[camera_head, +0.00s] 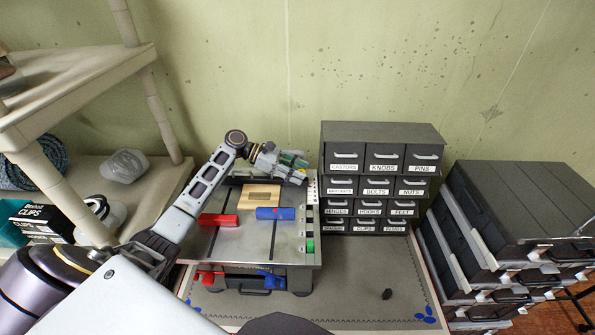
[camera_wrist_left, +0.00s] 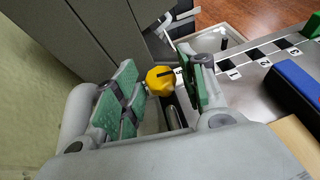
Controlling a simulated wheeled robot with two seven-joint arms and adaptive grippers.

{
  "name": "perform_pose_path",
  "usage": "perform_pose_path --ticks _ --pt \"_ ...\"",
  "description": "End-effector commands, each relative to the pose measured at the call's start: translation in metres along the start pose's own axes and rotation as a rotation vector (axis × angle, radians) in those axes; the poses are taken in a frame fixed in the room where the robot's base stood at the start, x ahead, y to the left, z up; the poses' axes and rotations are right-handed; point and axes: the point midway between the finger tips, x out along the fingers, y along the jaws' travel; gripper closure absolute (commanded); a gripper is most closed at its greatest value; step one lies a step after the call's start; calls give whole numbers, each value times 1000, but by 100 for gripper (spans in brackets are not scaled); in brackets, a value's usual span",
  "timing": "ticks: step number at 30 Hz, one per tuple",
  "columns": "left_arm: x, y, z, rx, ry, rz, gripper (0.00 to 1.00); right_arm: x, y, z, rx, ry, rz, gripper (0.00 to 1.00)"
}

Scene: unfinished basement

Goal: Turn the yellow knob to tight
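The yellow knob (camera_wrist_left: 161,80) shows in the left wrist view with a dark pointer mark on its face. My left gripper (camera_wrist_left: 165,85) has its green-padded fingers apart, one on either side of the knob. A black and white strip with numbers (camera_wrist_left: 235,73) runs along the unit's edge. My right gripper is not in view.
A red block (camera_head: 218,220), a blue block (camera_head: 276,213) and a wooden piece (camera_head: 261,195) lie on the unit's top. A labelled drawer cabinet (camera_head: 381,133) stands close right of the gripper. A shelf (camera_head: 75,85) is left, and dark drawers (camera_head: 525,205) are right.

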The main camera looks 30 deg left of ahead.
Motion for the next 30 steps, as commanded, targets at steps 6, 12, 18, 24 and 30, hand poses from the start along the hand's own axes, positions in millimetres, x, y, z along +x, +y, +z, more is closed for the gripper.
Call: perform_pose_path --ticks 6,12,18,24,30 --pt "0 0 1 1 -1 1 51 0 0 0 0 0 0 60" --pt "-2 0 1 1 -1 1 51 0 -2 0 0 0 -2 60" --pt "-15 1 0 1 0 3 51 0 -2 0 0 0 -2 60" --pt "-39 1 0 0 1 3 51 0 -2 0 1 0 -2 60" --pt "-62 0 0 0 0 2 51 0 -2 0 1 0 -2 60"
